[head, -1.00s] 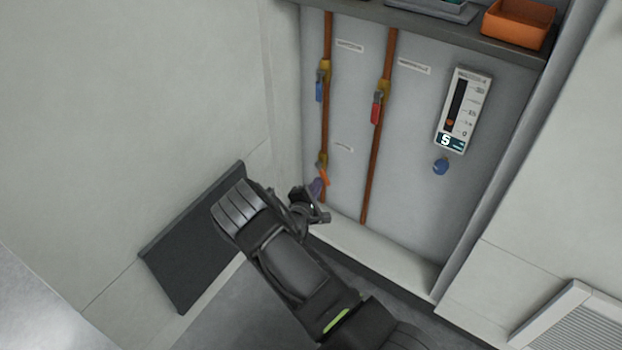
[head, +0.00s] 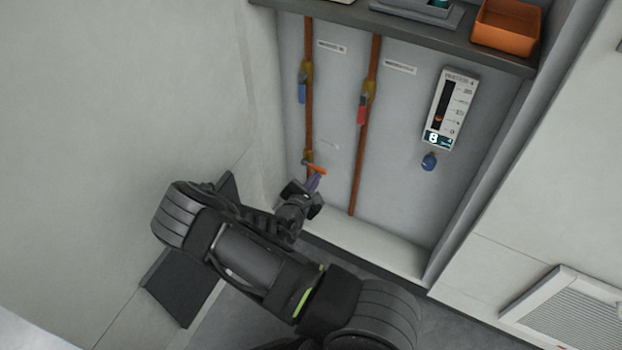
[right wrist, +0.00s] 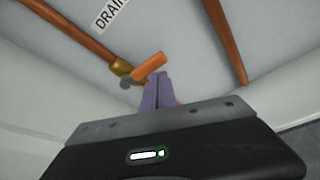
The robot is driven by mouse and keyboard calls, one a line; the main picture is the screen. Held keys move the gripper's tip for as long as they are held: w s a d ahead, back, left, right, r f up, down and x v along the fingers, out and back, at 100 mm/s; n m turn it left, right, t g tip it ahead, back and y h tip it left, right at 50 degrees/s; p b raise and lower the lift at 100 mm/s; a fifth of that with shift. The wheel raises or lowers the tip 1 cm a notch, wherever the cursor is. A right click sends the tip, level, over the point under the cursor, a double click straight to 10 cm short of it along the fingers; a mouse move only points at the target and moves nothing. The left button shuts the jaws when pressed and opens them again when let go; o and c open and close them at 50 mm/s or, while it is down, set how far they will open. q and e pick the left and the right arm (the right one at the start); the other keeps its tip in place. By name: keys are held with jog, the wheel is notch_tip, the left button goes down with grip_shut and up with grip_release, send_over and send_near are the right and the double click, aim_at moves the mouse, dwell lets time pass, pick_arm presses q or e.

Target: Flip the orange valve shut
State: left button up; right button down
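The orange valve handle (head: 317,169) sits low on the left copper pipe, on a brass body (head: 308,156). It sticks out to the right, across the pipe. In the right wrist view the handle (right wrist: 149,67) slants up to the right from its brass body (right wrist: 121,67), near a label reading "DRAI". My right gripper (head: 314,181) has purple fingers that lie close together just under the handle. In the right wrist view the fingertips (right wrist: 158,76) meet the handle's lower side, and nothing shows between them. My left gripper is not in view.
Higher up are a blue-handled valve (head: 302,92) on the same pipe and a red-handled valve (head: 362,110) on the right pipe. A gauge (head: 450,108) and a blue knob (head: 429,161) are further right. A shelf (head: 400,25) holds an orange bin (head: 507,25).

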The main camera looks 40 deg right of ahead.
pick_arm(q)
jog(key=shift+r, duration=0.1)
pick_arm(e)
jog(key=shift+s+d+r, duration=0.1)
jog(key=shift+d+r, duration=0.05)
jog(key=shift+r, duration=0.3)
